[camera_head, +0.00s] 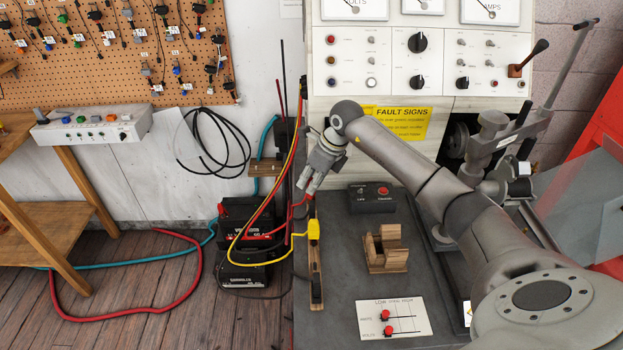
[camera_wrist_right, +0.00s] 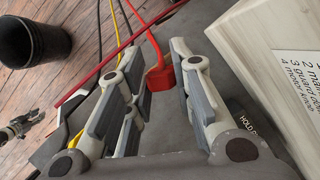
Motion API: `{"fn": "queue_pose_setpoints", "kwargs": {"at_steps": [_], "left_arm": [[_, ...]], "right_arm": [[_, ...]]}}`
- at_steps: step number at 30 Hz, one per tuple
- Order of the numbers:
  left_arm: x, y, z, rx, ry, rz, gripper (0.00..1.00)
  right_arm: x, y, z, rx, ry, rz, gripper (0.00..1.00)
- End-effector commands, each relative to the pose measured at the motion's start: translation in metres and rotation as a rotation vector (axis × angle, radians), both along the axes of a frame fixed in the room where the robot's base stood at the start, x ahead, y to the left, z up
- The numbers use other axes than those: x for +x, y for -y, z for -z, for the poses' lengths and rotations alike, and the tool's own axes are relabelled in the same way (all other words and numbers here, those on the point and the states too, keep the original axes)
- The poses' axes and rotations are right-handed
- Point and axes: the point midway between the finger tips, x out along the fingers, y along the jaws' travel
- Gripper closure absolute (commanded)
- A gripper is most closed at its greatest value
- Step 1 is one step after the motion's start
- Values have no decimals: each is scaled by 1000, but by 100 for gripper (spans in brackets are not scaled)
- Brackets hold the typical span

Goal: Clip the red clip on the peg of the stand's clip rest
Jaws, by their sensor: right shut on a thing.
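My right gripper (camera_head: 310,187) is over the left edge of the grey bench, fingers down. It is shut on the red clip, whose red boot (camera_wrist_right: 160,77) and cable show between the fingers (camera_wrist_right: 160,100) in the wrist view. In the head view only a little red (camera_head: 309,198) shows beneath the fingers. Below is a narrow wooden strip (camera_head: 316,262), apparently the clip rest, with the yellow clip (camera_head: 314,229) near its far end. The fingers hide part of the strip, and I cannot make out a free peg. A grey gripper-like shape (camera_wrist_right: 20,129), probably my left gripper, is at the wrist view's left edge.
A wooden cradle (camera_head: 386,250), a dark switch box (camera_head: 372,198) and a white card with red knobs (camera_head: 395,318) are on the bench. Red and yellow cables hang at its left edge beside black batteries (camera_head: 245,235). A panel with meters rises behind.

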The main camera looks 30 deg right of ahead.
Motion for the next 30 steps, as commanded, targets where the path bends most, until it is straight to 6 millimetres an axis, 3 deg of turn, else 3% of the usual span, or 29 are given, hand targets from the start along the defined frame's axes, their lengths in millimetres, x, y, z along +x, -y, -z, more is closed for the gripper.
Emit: {"fn": "queue_pose_setpoints", "kwargs": {"at_steps": [4, 13, 14, 19, 30], "left_arm": [[0, 0, 7, 0, -1, 0, 70], [-1, 0, 7, 0, -1, 1, 70], [-1, 0, 7, 0, -1, 1, 70], [-1, 0, 7, 0, -1, 1, 70], [-1, 0, 5, 0, -1, 0, 70]], "right_arm": [[0, 0, 9, 0, -1, 0, 89], [0, 0, 10, 0, -1, 0, 89], [0, 0, 10, 0, -1, 0, 76], [0, 0, 10, 0, -1, 0, 54], [0, 0, 7, 0, -1, 0, 52]]}}
